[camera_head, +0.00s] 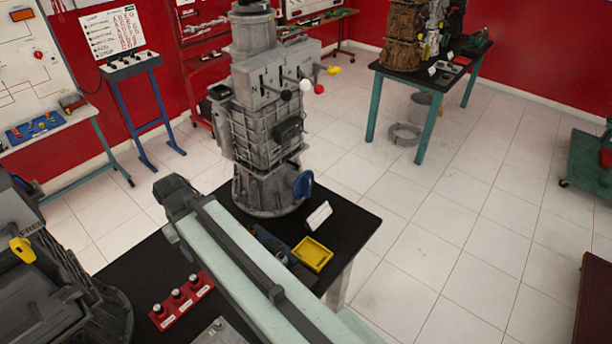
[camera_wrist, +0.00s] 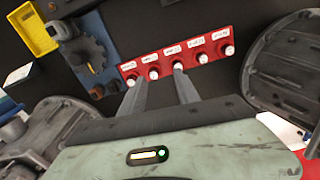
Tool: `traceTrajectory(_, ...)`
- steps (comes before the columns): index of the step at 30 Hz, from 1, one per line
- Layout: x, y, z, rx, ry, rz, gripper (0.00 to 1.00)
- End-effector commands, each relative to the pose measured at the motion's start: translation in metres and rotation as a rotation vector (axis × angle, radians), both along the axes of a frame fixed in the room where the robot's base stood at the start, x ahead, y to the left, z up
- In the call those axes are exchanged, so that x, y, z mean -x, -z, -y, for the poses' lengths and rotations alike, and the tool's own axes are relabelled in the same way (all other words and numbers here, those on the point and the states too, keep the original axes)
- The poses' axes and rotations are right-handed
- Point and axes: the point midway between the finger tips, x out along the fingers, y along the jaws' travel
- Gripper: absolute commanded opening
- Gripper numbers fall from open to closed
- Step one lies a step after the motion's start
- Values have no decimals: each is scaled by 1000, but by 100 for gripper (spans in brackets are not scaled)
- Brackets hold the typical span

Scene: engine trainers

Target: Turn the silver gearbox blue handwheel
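The silver gearbox (camera_head: 264,125) stands upright on a black-topped table (camera_head: 345,225) in the head view. Its blue handwheel (camera_head: 302,184) sits low on the right side of the housing, above the base flange. I cannot make out the handwheel in the wrist view. My pale green arm crosses the table in front of the gearbox in the head view; the fingertips cannot be made out there. In the wrist view my gripper (camera_wrist: 160,78) has its two fingers apart with nothing between them, pointing toward a red knob panel. It is not on the handwheel.
The red panel (camera_head: 181,301) with several knobs lies on the table. A yellow tray (camera_head: 312,254) and a white card (camera_head: 319,216) lie close to the handwheel. Another grey unit (camera_head: 45,290) stands at lower left.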

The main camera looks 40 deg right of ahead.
Motion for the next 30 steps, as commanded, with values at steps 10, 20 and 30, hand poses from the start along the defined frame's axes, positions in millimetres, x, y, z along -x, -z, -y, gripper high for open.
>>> traceTrajectory(10,-1,5,6,-22,-4,6,38)
traceTrajectory(20,-26,41,155,-377,-128,395,38)
traceTrajectory(30,38,-3,403,-152,-182,1149,38)
